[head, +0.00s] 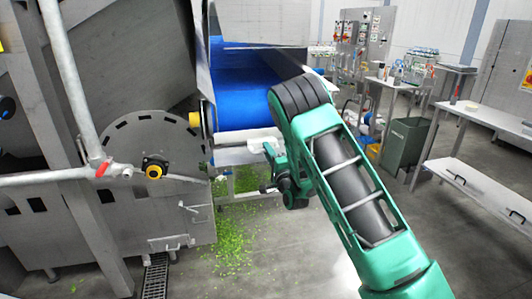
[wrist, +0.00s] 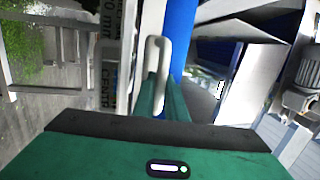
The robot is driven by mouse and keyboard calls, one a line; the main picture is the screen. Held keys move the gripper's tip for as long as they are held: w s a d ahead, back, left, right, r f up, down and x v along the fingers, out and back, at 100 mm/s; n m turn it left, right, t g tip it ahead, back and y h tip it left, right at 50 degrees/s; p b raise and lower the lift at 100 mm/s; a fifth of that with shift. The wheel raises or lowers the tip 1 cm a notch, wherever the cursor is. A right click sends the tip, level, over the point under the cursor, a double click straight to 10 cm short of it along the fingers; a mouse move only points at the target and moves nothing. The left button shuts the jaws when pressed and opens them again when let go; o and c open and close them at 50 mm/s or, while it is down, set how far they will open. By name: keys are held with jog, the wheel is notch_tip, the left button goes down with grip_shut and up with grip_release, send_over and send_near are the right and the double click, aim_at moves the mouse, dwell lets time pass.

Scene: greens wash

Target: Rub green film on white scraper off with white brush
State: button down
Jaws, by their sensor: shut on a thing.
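The white scraper (head: 245,145) runs across the lower end of the blue belt (head: 245,95) in the head view. I cannot make out green film on it. In the wrist view, the blue belt (wrist: 181,40) is a narrow upright strip, with a pale strip beside it that may be the scraper. My gripper (wrist: 160,98) is shut on a white looped handle, which I take as the white brush (wrist: 153,62). Its bristles are hidden, so I cannot tell whether they touch the scraper. In the head view my gripper is mostly hidden by my arm, close to the scraper's right part.
A large grey steel machine (head: 120,180) stands at left, close to the belt. Green leaf scraps (head: 232,235) litter the floor under the belt. A green-grey bin (head: 404,140) and steel tables (head: 485,117) stand at right. The floor between is mostly clear.

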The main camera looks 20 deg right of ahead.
jog(key=shift+s, duration=0.1)
jog(key=v, duration=0.2)
jog(key=shift+s+a+r, duration=0.1)
jog(key=shift+s+r, duration=0.1)
jog(key=shift+s, duration=0.25)
dwell(0.5)
jog(key=shift+t, duration=0.4)
jog(key=shift+w, duration=3.55)
jog(key=shift+w, duration=0.9)
